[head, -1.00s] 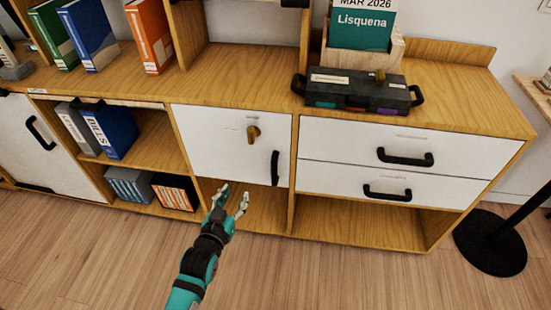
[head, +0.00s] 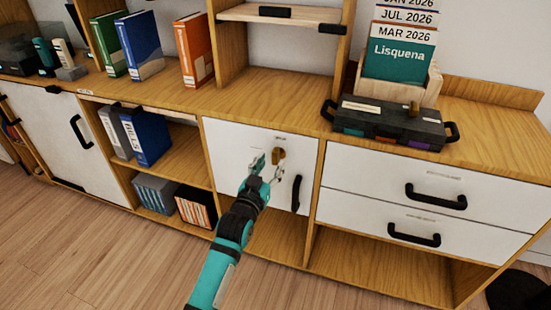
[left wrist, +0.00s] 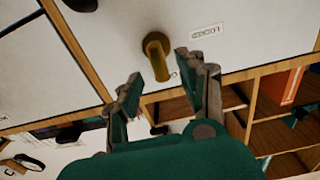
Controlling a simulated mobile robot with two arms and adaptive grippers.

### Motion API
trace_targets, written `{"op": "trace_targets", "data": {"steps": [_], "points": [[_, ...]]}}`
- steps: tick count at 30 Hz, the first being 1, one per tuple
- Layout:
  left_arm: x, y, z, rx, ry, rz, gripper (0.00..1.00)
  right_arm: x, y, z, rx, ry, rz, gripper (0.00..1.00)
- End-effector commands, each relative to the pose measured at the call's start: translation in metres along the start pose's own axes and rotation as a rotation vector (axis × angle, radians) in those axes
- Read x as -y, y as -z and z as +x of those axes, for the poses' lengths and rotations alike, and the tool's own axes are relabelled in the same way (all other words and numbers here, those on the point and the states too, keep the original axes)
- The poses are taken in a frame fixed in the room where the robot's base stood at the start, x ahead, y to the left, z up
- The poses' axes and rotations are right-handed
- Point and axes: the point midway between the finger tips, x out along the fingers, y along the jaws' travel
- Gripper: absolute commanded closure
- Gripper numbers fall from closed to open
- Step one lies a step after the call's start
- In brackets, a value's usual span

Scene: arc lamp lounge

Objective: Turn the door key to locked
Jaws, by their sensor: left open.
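The brass door key (head: 278,155) sits in the white cabinet door (head: 226,150), above and left of the door's black handle (head: 296,194). My left gripper (head: 267,166) is open just in front of the door, close to the key at its lower left. In the left wrist view the key (left wrist: 156,54) stands out from the door beyond the two spread fingertips (left wrist: 160,80), roughly in line with the gap between them. I cannot tell whether a finger touches it. A small label reading LOCKED (left wrist: 207,32) is beside the key. My right gripper is out of view.
Open shelves with binders (head: 150,138) are left of the door. Two white drawers with black handles (head: 435,197) are to its right. The floor in front is clear.

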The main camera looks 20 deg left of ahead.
Motion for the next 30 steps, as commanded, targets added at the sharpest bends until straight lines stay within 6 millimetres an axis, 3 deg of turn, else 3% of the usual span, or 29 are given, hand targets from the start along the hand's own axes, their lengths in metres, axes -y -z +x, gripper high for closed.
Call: {"op": "trace_targets", "data": {"steps": [3,9,20,30], "points": [[0.000,-0.001,0.023,-0.001,0.000,0.000,0.60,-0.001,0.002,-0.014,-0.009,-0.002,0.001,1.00],[0.000,-0.001,0.044,0.001,0.000,0.000,0.60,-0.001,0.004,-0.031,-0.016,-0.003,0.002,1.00],[0.000,-0.001,0.049,0.001,0.000,0.000,0.60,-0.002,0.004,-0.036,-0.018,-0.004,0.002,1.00],[0.000,-0.001,0.049,0.001,0.000,0.000,1.00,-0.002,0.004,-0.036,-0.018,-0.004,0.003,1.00]]}}
